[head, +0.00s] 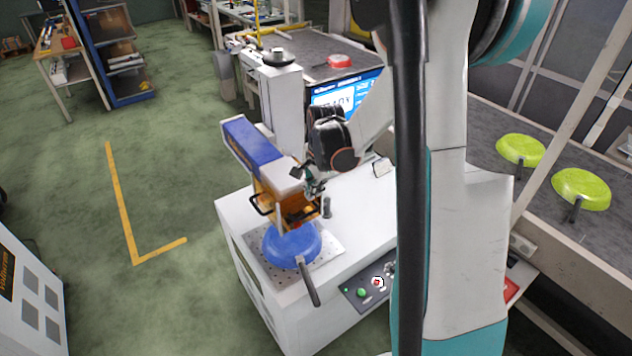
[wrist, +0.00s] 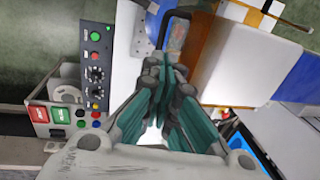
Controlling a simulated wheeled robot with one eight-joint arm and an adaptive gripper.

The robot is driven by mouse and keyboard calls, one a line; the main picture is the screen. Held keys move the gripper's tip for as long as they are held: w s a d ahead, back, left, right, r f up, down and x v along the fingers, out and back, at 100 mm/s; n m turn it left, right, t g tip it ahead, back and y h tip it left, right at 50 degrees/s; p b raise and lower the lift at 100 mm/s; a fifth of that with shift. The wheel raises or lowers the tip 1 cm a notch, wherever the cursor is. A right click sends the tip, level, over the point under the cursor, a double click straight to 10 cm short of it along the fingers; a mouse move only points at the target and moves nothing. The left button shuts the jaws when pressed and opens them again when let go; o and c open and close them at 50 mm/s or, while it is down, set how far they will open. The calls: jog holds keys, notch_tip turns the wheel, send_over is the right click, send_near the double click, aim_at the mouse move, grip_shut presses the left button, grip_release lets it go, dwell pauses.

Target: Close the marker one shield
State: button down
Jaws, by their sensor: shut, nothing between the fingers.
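The marker (head: 250,140) has a blue and white head over a white cabinet. Its orange see-through shield (head: 270,205) hangs under the head, with a black handle (head: 258,207) at its side. The shield's lower edge shows just above a blue pan (head: 292,246), which sits on a perforated plate. My gripper (head: 318,188) is beside the head and shield, on their right. In the wrist view its teal fingers (wrist: 165,85) are together and empty, close to the orange shield (wrist: 208,55). I cannot tell whether the fingers touch the shield.
A control panel (head: 368,290) with buttons is on the cabinet's front right, and a lit screen (head: 345,98) stands behind. Two green pans (head: 580,187) lie on the conveyor (head: 550,215) at right. Green floor is free at left. My arm hides part of the cabinet.

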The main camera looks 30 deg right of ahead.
aim_at(310, 212)
jog(key=f, duration=0.2)
jog(key=w+f, duration=0.1)
jog(key=f, duration=0.5)
jog(key=shift+w+a, duration=0.1)
jog(key=shift+w, duration=0.1)
notch_tip(310, 212, down, 14)
jog(key=b, duration=1.2)
jog(key=shift+r, duration=0.15)
jog(key=shift+s, duration=0.1)
notch_tip(310, 212, up, 14)
jog(key=s+p, duration=0.2)
jog(key=p, duration=0.1)
jog(key=shift+s, duration=0.2)
